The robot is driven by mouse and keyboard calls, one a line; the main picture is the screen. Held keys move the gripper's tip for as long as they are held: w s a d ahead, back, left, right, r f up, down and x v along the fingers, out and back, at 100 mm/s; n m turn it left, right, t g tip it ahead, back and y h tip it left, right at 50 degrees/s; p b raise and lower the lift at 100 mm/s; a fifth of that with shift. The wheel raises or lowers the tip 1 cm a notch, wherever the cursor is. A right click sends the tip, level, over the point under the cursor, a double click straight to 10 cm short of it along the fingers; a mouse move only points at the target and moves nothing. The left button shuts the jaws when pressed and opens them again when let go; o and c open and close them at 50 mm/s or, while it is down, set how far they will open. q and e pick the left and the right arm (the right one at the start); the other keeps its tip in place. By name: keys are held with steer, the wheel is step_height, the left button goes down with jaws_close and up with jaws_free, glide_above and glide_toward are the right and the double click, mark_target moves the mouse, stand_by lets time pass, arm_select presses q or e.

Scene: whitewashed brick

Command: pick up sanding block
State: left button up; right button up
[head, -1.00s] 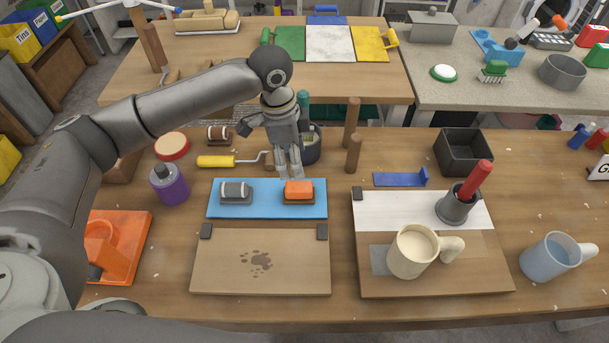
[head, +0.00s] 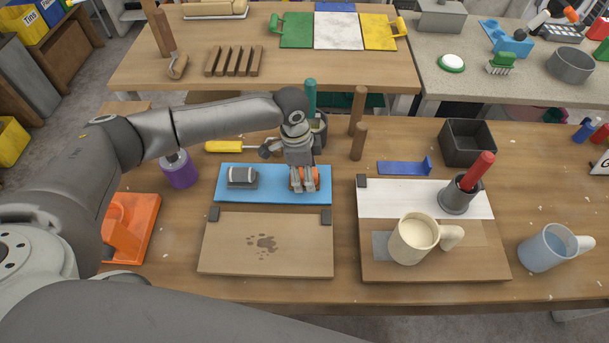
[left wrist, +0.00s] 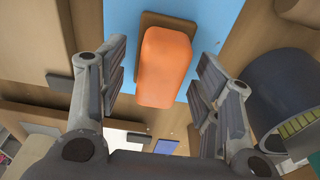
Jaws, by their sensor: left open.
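An orange block (head: 294,178) on a brown base, which looks like the sanding block, lies on the blue mat (head: 268,196). My left gripper (head: 303,187) is over it, pointing down, and partly hides it in the head view. In the left wrist view the orange block (left wrist: 165,65) sits between the two spread fingers of my left gripper (left wrist: 162,78), with a gap on each side. The gripper is open and empty. A grey and white block (head: 241,177) lies on the mat's left part. My right gripper is not in view.
A yellow-handled tool (head: 225,146) and a dark pot (head: 318,130) are behind the mat. Two wooden pegs (head: 357,140) stand to the right. A wooden board (head: 230,258) lies in front. A cream mug (head: 410,243) stands on the right-hand board.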

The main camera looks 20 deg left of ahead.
arm_select(q)
steer(key=c, duration=1.1)
steer(key=shift+c, duration=0.2)
steer(key=shift+r, duration=0.15)
step_height(320, 180, up, 10)
steer(key=shift+f+b, duration=0.1)
steer(key=shift+b, duration=0.55)
